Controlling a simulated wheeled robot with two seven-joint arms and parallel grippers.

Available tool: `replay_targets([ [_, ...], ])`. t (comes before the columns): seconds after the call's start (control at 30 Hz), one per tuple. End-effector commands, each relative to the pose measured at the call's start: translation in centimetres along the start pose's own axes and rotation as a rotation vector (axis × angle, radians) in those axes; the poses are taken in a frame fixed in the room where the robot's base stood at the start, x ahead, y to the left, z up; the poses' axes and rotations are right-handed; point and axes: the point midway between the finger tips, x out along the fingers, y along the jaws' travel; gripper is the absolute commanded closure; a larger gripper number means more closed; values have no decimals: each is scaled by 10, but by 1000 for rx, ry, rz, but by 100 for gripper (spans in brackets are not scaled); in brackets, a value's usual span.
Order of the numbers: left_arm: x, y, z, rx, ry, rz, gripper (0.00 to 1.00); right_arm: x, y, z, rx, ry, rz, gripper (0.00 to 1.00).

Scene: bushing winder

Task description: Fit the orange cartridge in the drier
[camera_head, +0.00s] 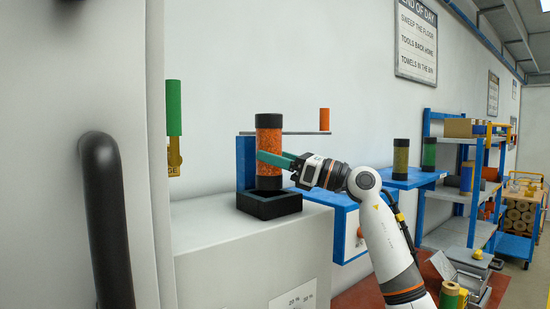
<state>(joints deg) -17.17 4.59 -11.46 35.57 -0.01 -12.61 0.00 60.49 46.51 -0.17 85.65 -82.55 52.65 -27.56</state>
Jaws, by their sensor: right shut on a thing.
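My right gripper (275,159) comes in from the right with teal fingers shut on the cartridge at mid-height. A blue upright plate (245,162) stands just behind the cartridge. My left gripper is not in view.
A thin bar with an orange knob (324,119) extends behind the cartridge. A green handle (174,108) hangs at left, beside a large panel with a black handle (105,220). Olive (400,158) and dark green (429,153) cylinders stand on a blue shelf at right.

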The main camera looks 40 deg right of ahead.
Motion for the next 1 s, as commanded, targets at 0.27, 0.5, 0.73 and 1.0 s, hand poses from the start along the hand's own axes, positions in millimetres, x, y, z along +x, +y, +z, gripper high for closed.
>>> replay_targets([
  [0.27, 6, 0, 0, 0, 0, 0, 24, -2, 0, 6, 0, 3, 0, 83],
  [0.5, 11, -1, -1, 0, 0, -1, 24, -4, 0, 11, 0, 3, 0, 83],
  [0.73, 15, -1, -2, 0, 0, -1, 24, -5, 0, 17, 0, 3, 0, 83],
  [1.0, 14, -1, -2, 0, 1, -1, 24, -4, 0, 16, 0, 1, 0, 21],
])
